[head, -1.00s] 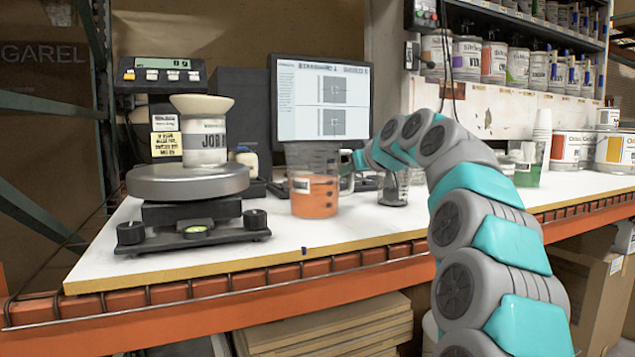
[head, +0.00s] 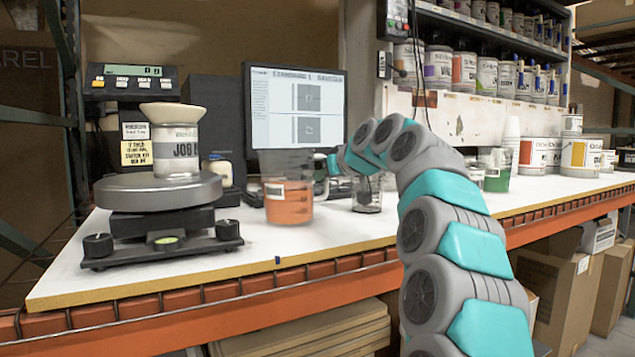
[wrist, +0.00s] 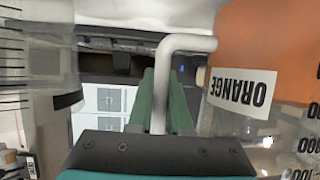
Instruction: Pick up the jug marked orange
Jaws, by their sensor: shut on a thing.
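The jug marked orange (head: 288,203) is a clear measuring jug with orange paint in it. It stands upright near the middle of the white bench top in the head view. In the wrist view the jug (wrist: 262,40) is at the right, upside down in the picture, with a white label reading ORANGE. My gripper (wrist: 162,78) has its green fingers on either side of the jug's pale handle, shut on it. In the head view my gripper (head: 333,164) reaches the jug from the right. Whether the jug's base touches the bench is unclear.
A clear jug with dark contents (head: 367,196) stands close to the right. A green jug (head: 496,172) is farther right. A scale (head: 160,190) with a white can (head: 175,145) is at the left. A monitor (head: 297,105) stands behind. The front of the bench is clear.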

